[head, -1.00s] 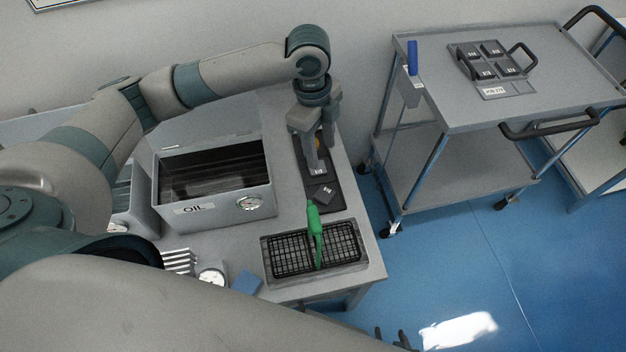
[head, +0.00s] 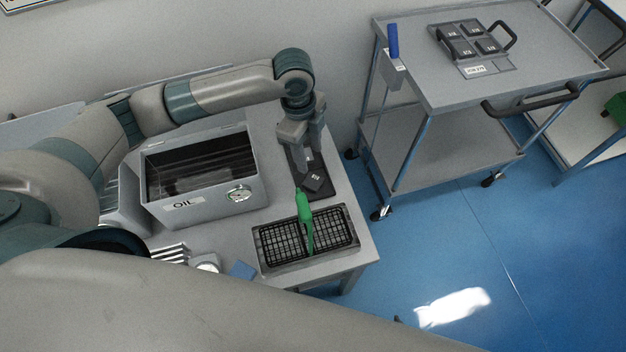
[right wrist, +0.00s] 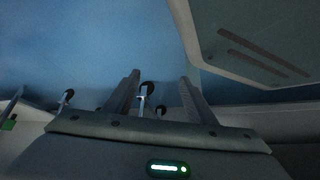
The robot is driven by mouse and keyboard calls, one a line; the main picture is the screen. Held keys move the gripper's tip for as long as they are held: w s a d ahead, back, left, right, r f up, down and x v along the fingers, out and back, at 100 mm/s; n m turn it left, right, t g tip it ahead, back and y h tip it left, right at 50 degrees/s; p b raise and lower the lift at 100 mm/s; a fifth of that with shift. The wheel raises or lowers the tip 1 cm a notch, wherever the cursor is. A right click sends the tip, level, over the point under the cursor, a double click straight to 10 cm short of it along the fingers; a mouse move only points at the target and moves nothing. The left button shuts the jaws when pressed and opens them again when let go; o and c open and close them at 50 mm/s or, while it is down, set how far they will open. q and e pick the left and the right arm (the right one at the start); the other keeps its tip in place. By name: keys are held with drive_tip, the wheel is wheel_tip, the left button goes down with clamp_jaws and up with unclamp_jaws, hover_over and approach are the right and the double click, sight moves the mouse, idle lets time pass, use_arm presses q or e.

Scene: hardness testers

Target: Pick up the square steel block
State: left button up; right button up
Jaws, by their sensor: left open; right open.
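A small dark square block (head: 313,181) with a pale label lies on a dark mat (head: 318,196) on the bench. My left gripper (head: 306,166) points down over the mat, just behind this block in the head view. Its jaws are open; the arm and fingers hide part of the mat, and I cannot tell what is between them. Several similar dark labelled blocks (head: 471,37) sit in a holder on the trolley. My right gripper (right wrist: 160,76) is open and empty in the right wrist view, with blue floor beyond it.
An open oil tank (head: 184,209) stands left of the mat. In front are a black wire basket (head: 275,246) and a green-handled tool (head: 304,206). The grey trolley (head: 440,92) stands to the right, with open blue floor (head: 420,255) before it.

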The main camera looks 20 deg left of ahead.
use_arm(q)
hover_over(312, 181)
drive_tip(key=f, duration=0.5)
drive_tip(key=shift+w+a, duration=0.15)
drive_tip(key=shift+w, duration=0.1)
drive_tip(key=shift+f, duration=0.1)
use_arm(e)
drive_tip(key=s, duration=0.1)
drive_tip(key=s+d+f, duration=0.1)
drive_tip(key=shift+s+f+g, duration=0.1)
drive_tip(key=shift+s+g, duration=0.2)
drive_tip(key=shift+g, duration=0.1)
drive_tip(key=shift+w, duration=0.15)
use_arm(q)
drive_tip(key=shift+f+p, duration=0.1)
drive_tip(key=shift+p, duration=0.2)
